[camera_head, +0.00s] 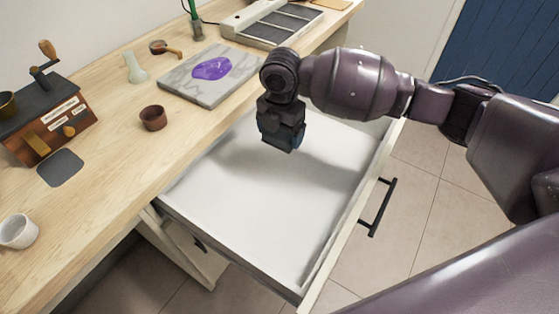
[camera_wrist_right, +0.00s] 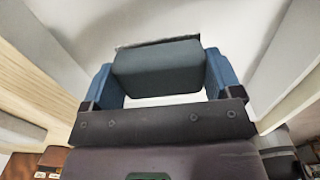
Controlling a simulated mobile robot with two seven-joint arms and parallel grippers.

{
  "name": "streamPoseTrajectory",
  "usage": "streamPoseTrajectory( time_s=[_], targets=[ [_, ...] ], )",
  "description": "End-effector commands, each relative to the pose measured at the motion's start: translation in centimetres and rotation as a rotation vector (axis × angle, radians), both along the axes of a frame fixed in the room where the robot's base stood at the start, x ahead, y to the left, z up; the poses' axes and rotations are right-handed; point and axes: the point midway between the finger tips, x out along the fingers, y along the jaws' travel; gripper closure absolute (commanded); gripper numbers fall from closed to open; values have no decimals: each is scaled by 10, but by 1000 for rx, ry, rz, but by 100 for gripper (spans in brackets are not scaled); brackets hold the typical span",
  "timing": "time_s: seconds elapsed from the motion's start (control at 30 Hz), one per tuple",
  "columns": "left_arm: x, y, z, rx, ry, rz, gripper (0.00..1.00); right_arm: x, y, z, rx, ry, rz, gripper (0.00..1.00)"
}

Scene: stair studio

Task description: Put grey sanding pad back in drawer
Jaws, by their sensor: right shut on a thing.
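My right gripper (camera_head: 281,138) points down over the open drawer (camera_head: 270,222), near its back end in the head view. In the right wrist view my right gripper (camera_wrist_right: 160,75) has a blue finger on each side of the grey sanding pad (camera_wrist_right: 158,68), a dark grey block with rounded edges. It is shut on the pad. In the head view the pad is hard to tell from the dark fingers. The drawer's white floor looks empty. I cannot tell whether the pad touches the floor. My left gripper is not in view.
The wooden worktop (camera_head: 112,206) runs along the drawer's left side. It bears a brown cup (camera_head: 153,118), a white cup (camera_head: 18,231), a marbled slab (camera_head: 190,90), a thin dark grey square (camera_head: 60,168) and a wooden grinder-like box (camera_head: 48,125). The drawer front has a black handle (camera_head: 378,208).

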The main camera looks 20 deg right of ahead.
Motion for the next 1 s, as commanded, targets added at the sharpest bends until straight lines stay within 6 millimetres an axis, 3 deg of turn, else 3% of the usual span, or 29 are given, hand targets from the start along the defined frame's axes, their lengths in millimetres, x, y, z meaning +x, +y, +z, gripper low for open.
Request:
streamPoseTrajectory(
  time_s=[0.03, 0.2, 0.53, 0.8, 1.0],
  targets=[
    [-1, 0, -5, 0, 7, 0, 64, -1, 0, -16, 0, 8, -1, 38],
    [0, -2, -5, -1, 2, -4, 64, -1, 0, -44, -1, 6, -2, 38],
    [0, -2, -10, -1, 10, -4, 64, 0, 0, -64, 0, 2, -2, 38],
    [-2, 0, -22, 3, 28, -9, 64, -1, 0, -107, -1, 7, -2, 38],
    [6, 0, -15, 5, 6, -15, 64, 0, -1, -111, -1, -1, -2, 38]
  ],
)
